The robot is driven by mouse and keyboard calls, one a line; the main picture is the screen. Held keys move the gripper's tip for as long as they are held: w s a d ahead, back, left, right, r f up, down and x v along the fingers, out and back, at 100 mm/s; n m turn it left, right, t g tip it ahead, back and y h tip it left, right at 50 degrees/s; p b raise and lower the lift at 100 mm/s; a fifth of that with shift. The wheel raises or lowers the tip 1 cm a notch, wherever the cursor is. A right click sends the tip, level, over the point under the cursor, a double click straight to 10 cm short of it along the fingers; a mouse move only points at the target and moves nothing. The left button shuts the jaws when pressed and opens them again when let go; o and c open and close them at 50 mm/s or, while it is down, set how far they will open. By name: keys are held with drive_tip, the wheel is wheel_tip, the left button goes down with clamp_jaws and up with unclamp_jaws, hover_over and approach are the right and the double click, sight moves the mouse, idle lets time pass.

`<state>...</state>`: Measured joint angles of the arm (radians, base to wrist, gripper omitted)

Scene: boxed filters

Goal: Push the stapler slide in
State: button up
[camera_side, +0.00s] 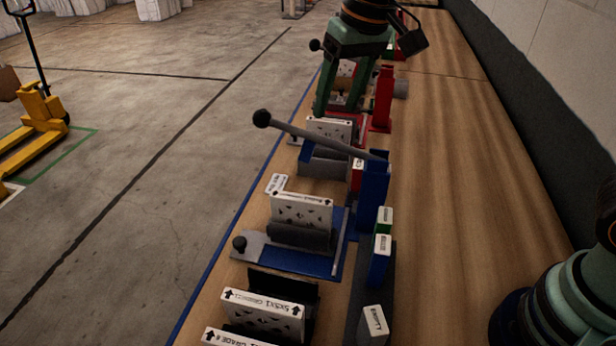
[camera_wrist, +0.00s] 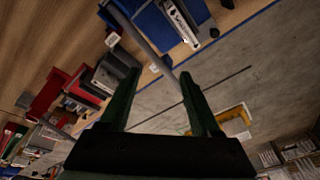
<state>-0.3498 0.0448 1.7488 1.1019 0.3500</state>
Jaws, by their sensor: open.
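A blue stapler with an upright post (camera_side: 373,190) stands on the bench in the side view. Its long grey lever (camera_side: 315,137) is raised and ends in a black ball. A grey slide (camera_side: 262,249) with a black knob (camera_side: 239,243) sticks out to the left of the blue base (camera_side: 300,262). A white filter box (camera_side: 302,210) stands above the slide. My gripper (camera_side: 340,108) is open, fingers down, beyond the lever and away from the knob. In the wrist view the green fingers (camera_wrist: 160,74) are apart; the grey lever (camera_wrist: 150,45) appears across the gap between them.
A similar red station (camera_side: 382,98) stands farther along the bench, near my gripper. White boxes (camera_side: 262,306) stand in a dark holder in the foreground. Small blue and green boxes (camera_side: 381,258) stand right of the stapler.

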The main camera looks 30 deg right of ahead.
drive_tip(key=shift+s+d+r, duration=0.2)
drive_tip(key=shift+s+d, duration=0.25)
drive_tip(key=shift+d, duration=0.35)
drive_tip(key=g+h, duration=0.1)
drive_tip(key=g, duration=0.2)
hover_over(239, 241)
wheel_tip(239, 241, down, 13)
wheel_tip(239, 241, down, 12)
drive_tip(key=shift+r, duration=0.15)
clamp_jaws()
idle(0.8)
